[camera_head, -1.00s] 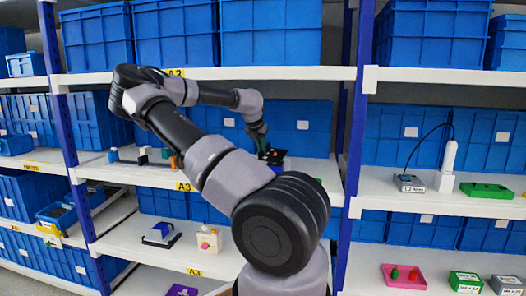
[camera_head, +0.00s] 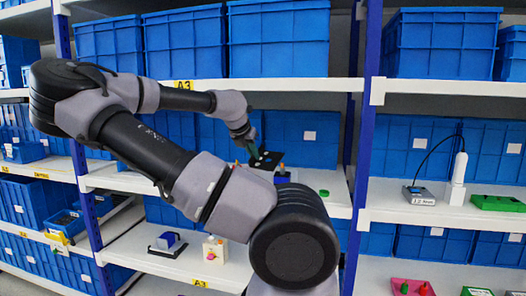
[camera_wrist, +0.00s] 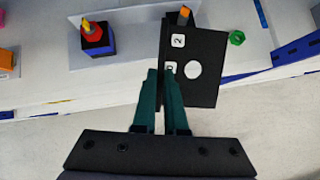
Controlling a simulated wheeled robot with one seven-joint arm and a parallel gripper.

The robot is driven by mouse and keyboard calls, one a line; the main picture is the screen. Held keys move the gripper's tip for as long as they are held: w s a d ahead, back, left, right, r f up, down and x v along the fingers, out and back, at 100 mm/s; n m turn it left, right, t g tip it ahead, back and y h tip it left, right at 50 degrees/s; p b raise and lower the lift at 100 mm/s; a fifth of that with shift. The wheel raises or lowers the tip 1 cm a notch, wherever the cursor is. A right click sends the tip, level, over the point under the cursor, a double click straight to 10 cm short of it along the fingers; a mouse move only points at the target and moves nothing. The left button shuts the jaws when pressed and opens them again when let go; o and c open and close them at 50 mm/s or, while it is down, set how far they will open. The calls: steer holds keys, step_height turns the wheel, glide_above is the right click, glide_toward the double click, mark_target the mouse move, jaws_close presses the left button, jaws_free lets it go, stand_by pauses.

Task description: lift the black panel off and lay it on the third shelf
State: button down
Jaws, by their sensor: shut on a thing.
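The black panel (camera_wrist: 208,50) has a round hole and white number labels. In the wrist view my gripper (camera_wrist: 166,74) is shut on its left edge. In the head view the panel (camera_head: 266,161) is at the end of my arm, above the middle shelf board, and my gripper (camera_head: 252,153) is at its left. A blue block with a red and yellow knob (camera_wrist: 98,40) stands left of the panel, apart from it. In the head view it shows as a small block (camera_head: 282,176) just below the panel. An orange knob (camera_wrist: 184,14) shows at the panel's far edge.
A green ring (camera_wrist: 237,38) lies right of the panel on the middle shelf board (camera_head: 335,190). The lower board (camera_head: 140,262) holds a blue-topped device (camera_head: 167,243) and a cream block (camera_head: 215,248). Blue bins line the back; a blue post (camera_head: 362,150) stands right.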

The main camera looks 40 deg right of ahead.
steer(key=s+a+r+g+y, duration=0.1)
steer(key=s+a+r+y, duration=0.2)
steer(key=a+r, duration=0.4)
steer(key=shift+s+a+r+g, duration=0.3)
steer(key=shift+s+a+r, duration=0.1)
steer(key=shift+s, duration=0.25)
stand_by(0.6)
stand_by(0.4)
steer(key=w+a+f+n+y, duration=0.15)
steer(key=f+n+y, duration=0.25)
steer(key=f+n, duration=0.7)
steer(key=w+f+n+y, duration=0.2)
steer(key=f+n+y, duration=0.2)
steer(key=f+n, duration=0.75)
steer(key=w+a+f+n+g+h, duration=0.2)
steer(key=a+n, duration=0.4)
steer(key=n, duration=0.7)
steer(key=w+a+f+n+g+h, duration=0.2)
steer(key=a+f+n+g, duration=0.2)
steer(key=n, duration=0.9)
steer(key=a+f, duration=0.1)
steer(key=a, duration=0.2)
steer(key=shift+w+f+g, duration=0.15)
steer(key=shift+w+g, duration=0.15)
steer(key=shift+w, duration=0.1)
